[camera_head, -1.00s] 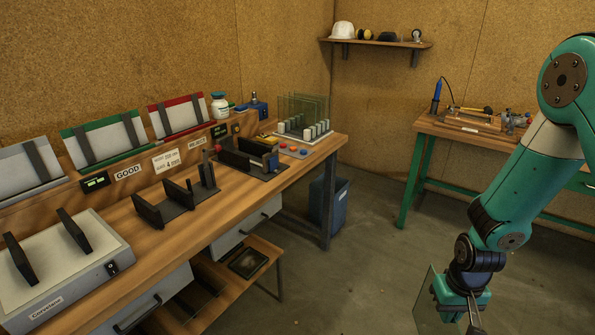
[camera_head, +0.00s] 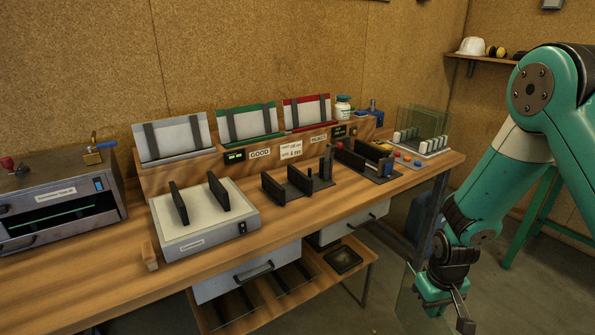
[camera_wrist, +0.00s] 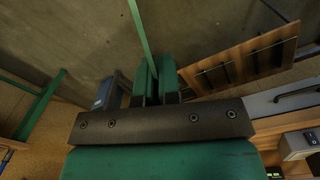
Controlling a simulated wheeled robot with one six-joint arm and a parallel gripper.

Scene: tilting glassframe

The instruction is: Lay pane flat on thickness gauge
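My gripper (camera_head: 436,290) hangs low at the lower right, in front of the bench's right end. It is shut on a clear glass pane (camera_head: 408,300), which hangs upright in the air. In the wrist view the pane (camera_wrist: 138,32) shows edge-on as a thin green strip between the two green fingers (camera_wrist: 156,80). No label clearly reads as the thickness gauge. Candidates on the bench are a dark fixture with a blue part (camera_head: 366,160), a black slotted stand (camera_head: 298,182), and a grey box with two black uprights (camera_head: 205,218).
The wooden bench (camera_head: 330,215) crosses the view, with an oven-like box (camera_head: 60,205) at left. Sloped racks (camera_head: 248,120) stand along its back. Several upright panes fill a rack (camera_head: 424,125) at the right end. A lower shelf (camera_head: 300,290) juts out below.

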